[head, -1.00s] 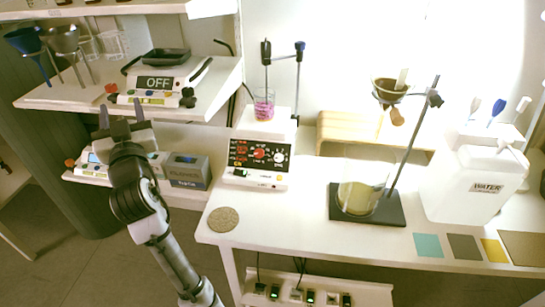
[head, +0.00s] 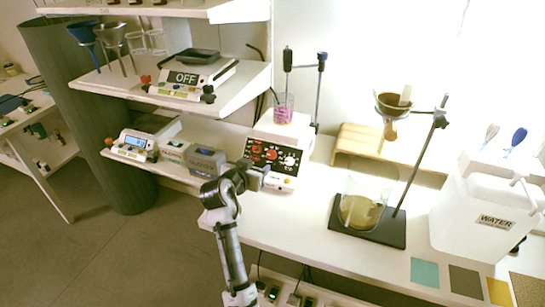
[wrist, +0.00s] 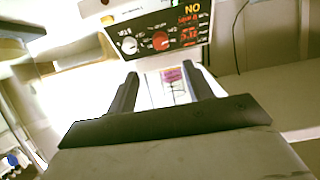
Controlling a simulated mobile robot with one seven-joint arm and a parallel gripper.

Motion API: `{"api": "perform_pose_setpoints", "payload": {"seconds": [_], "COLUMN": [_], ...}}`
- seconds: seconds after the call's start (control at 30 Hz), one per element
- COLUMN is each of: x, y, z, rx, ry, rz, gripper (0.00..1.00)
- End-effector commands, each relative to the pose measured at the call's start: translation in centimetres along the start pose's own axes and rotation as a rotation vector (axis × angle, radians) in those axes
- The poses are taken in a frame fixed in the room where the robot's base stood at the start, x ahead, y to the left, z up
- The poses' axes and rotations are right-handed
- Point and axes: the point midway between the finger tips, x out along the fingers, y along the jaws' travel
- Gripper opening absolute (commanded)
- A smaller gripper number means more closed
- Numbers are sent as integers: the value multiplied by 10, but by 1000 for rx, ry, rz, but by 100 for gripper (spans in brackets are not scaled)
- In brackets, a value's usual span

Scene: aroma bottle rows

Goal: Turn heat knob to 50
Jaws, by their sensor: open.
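The hotplate stirrer (head: 297,132) has a black front panel with red digits at left, a red knob (head: 272,156) in the middle and a white knob (head: 289,160) at right. The panel appears upside down in the wrist view, with the red knob (wrist: 160,41) beside the white knob (wrist: 129,45). I cannot read the set value or tell which knob is for heat. My gripper (head: 262,170) is just in front of the panel's lower part. In the wrist view my gripper (wrist: 160,78) is open and empty, its fingers pointing at the panel without visible contact.
A beaker of pink liquid (head: 284,110) stands on the stirrer, beside a rod stand (head: 320,85). A scale reading OFF (head: 185,78) sits on the shelf at left. A funnel stand with a beaker (head: 360,210) and a water container (head: 480,215) stand at right.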

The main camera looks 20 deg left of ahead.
Motion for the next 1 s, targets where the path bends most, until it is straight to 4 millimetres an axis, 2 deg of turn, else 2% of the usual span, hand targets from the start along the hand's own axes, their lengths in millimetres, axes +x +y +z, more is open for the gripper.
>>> {"api": "perform_pose_setpoints", "payload": {"seconds": [0.4, 0.6, 0.8, 1.0], "x": [81, 111, 125, 128], "y": [0, 0, 0, 0], "z": [-4, -2, -2, -1], "rx": [0, 0, 1, 1], "ry": [-1, 1, 1, 2], "rz": [1, -1, -2, -3], "gripper": [51, 51, 51, 51]}}
